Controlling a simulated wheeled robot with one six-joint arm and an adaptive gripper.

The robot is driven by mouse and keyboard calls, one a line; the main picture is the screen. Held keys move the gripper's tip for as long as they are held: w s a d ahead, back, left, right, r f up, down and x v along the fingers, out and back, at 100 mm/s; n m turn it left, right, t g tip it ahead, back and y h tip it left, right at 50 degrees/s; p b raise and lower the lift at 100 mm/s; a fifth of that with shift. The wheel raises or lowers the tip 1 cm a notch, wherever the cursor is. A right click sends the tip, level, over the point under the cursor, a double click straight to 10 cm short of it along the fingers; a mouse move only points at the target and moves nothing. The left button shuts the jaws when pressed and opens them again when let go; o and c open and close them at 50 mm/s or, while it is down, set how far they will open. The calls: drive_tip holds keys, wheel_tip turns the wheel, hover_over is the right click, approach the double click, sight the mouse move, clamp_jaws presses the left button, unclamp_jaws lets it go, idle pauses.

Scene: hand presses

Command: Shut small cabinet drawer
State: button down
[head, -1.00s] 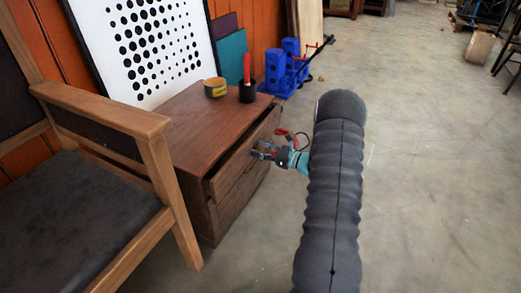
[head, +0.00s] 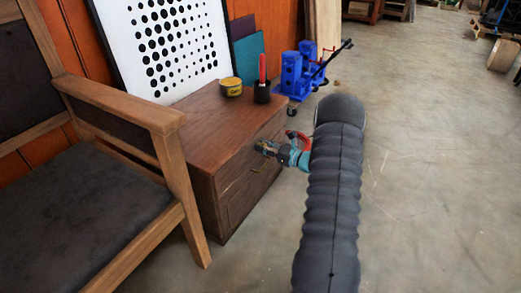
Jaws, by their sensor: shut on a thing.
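The small brown wooden cabinet (head: 195,118) stands beside the chair, with its drawer fronts facing right. Its upper drawer (head: 234,168) now looks about flush with the cabinet body; a small remaining gap cannot be ruled out. My gripper (head: 264,147) is at the upper drawer's front, near its top, shut on part of the drawer. Whether it holds a handle or the front's edge is too small to tell. My grey arm hides part of the floor to the right of the gripper.
A yellow tape roll (head: 231,87) and a black cup (head: 262,94) with a red item stand on the cabinet top. A wooden chair (head: 125,112) stands close at the left. Blue presses (head: 297,75) stand behind the cabinet. The floor (head: 430,170) at the right is clear.

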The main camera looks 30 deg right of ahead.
drive_tip(key=shift+w+a, duration=0.1)
drive_tip(key=shift+w, duration=0.05)
drive_tip(key=c, duration=0.8)
unclamp_jaws()
drive_tip(key=shift+a, duration=0.15)
drive_tip(key=shift+c, duration=0.2)
drive_tip(key=shift+s+d, duration=0.4)
drive_tip(key=shift+d, duration=0.1)
drive_tip(key=v, duration=1.1)
